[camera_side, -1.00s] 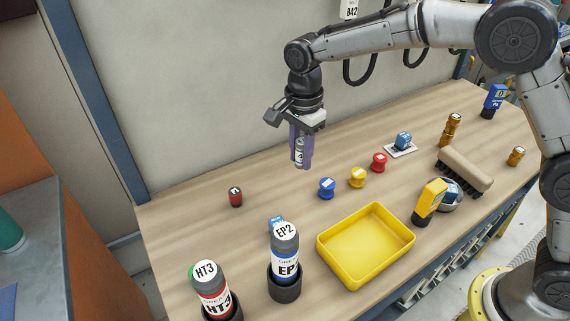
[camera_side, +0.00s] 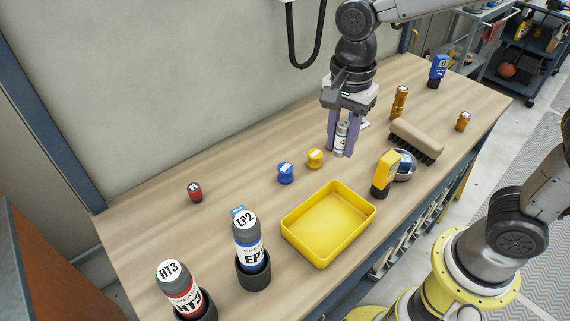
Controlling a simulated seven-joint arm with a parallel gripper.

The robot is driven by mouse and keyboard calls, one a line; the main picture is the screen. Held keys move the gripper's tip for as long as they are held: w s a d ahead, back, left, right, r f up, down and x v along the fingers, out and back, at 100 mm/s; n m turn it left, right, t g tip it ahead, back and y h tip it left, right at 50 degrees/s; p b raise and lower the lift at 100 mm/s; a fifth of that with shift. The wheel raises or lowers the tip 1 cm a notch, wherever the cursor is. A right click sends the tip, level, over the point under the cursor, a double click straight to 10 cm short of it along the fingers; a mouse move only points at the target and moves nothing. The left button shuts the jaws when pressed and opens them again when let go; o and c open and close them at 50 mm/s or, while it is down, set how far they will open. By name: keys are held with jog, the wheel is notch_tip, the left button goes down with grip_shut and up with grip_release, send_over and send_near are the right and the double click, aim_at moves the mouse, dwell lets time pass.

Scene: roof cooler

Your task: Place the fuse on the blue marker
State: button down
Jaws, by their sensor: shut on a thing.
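My gripper (camera_side: 341,150) is shut on a silver-white cylinder with a dark mark, which looks like the fuse (camera_side: 341,139). It holds the fuse upright between its purple fingers, to the right of the yellow spool-shaped marker (camera_side: 315,158). The blue spool-shaped marker (camera_side: 285,173) stands on the table left of the yellow one, with a pale label on top and nothing on it. I cannot tell how high the fuse is above the table or the red marker.
A yellow tray (camera_side: 368,208) lies in front, empty. Bottles EP2 (camera_side: 248,240) and HT3 (camera_side: 180,287) stand front left. A small red cylinder (camera_side: 195,192) stands at left. A brush (camera_side: 417,141) and yellow meter (camera_side: 384,174) are at right.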

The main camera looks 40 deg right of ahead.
jog(key=shift+s+d+r, duration=0.4)
jog(key=shift+s+r, duration=0.05)
send_over(286, 167)
jog(key=f, duration=0.8)
jog(key=shift+s+f, duration=0.1)
jog(key=shift+s, duration=0.25)
jog(key=shift+w+f, duration=0.3)
jog(key=shift+f, duration=0.15)
jog(key=shift+w+f, duration=0.1)
jog(key=shift+f, duration=1.45)
jog(key=shift+f, duration=0.1)
jog(key=c, duration=0.6)
grip_release()
jog(key=shift+f, duration=0.1)
